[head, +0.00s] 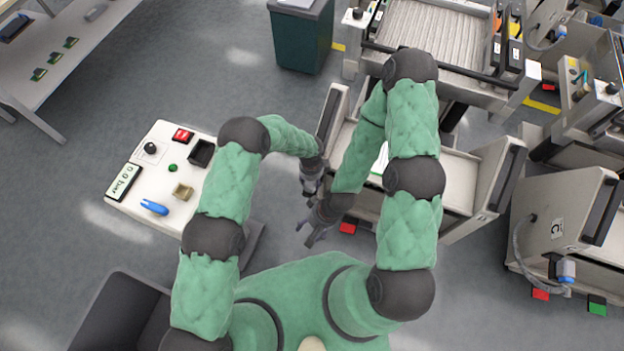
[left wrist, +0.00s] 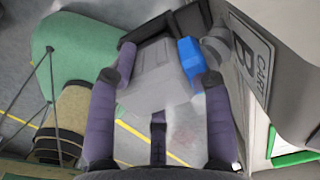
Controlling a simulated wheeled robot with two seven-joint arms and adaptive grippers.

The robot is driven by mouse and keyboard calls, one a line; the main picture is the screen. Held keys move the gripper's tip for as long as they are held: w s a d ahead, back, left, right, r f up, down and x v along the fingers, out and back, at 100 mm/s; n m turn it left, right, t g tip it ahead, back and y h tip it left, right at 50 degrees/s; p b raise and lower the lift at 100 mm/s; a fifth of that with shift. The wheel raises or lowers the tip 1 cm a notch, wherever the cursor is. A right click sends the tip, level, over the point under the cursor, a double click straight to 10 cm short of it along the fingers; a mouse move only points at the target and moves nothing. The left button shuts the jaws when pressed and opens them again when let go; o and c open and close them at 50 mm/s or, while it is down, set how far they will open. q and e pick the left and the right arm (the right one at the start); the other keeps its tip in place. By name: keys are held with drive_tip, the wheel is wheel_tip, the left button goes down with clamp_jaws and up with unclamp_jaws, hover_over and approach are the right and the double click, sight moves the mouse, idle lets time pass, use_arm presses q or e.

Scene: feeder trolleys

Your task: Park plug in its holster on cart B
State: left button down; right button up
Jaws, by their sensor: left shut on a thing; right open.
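The plug (left wrist: 155,80) shows in the left wrist view as a pale grey block with a blue part (left wrist: 190,60) on its right side. My left gripper (left wrist: 160,92) is shut on it, one finger on each side. A black bracket, possibly the holster (left wrist: 128,50), lies just beyond the plug; whether the plug sits in it cannot be told. The "CART B" plate (left wrist: 252,58) is at the right on the cart's panel. In the head view, my left gripper (head: 311,188) is beside cart B (head: 460,178), and the plug is mostly hidden. My right gripper (head: 310,232) is open just below it.
A white bench (head: 130,205) with a red switch, a black box and a blue item stands at the left. Cart C (head: 560,210) stands at the right with its own blue-and-grey plug. A trolley (head: 435,35) and a dark green bin (head: 302,38) are behind.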

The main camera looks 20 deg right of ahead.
use_arm(q)
drive_tip(key=shift+f+b, duration=0.5)
drive_tip(key=shift+f, duration=0.05)
idle(0.4)
drive_tip(key=shift+c, duration=2.2)
unclamp_jaws()
drive_tip(key=shift+r, duration=4.05)
drive_tip(key=shift+w, duration=0.1)
